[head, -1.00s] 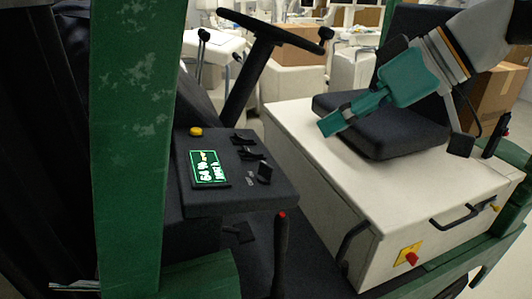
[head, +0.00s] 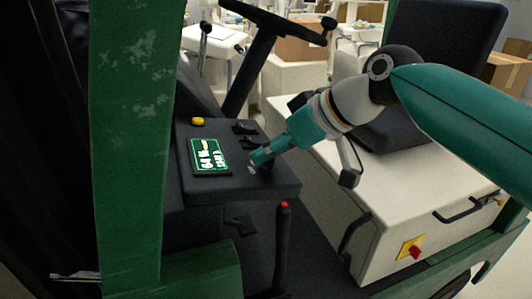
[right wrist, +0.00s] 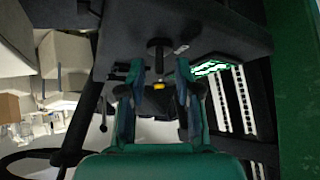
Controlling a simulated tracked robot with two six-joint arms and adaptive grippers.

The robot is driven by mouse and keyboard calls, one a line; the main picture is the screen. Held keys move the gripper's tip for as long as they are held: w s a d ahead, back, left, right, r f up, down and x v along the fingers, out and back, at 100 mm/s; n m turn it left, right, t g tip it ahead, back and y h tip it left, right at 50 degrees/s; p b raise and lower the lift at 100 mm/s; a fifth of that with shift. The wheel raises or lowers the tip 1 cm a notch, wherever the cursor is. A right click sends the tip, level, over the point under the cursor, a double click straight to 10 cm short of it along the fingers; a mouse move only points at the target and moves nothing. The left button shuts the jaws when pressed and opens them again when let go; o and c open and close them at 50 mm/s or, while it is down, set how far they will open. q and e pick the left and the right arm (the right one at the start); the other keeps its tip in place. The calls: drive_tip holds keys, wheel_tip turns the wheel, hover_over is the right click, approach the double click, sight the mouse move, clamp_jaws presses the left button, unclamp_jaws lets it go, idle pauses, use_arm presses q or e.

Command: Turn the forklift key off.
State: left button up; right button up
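The forklift's dark console (head: 225,188) carries a lit green display (head: 208,156) and small black controls. My right gripper (head: 262,157) reaches down to the console's right side and covers the spot where the black key stands. In the right wrist view, the two fingers of my right gripper (right wrist: 159,68) are apart. The dark key (right wrist: 158,48) shows near and between the fingertips, beside a small light label. I cannot tell whether the fingers touch it. My left gripper is not in view.
A yellow button (head: 197,121) and black switches (head: 244,128) sit farther back on the console. The steering wheel (head: 270,25) rises behind it. A lever with a red tip (head: 283,240) stands in front. A green post (head: 130,150) is at the left.

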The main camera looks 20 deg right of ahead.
drive_tip(key=shift+w+a+f, duration=0.2)
drive_tip(key=shift+w+f, duration=0.05)
drive_tip(key=shift+f, duration=0.05)
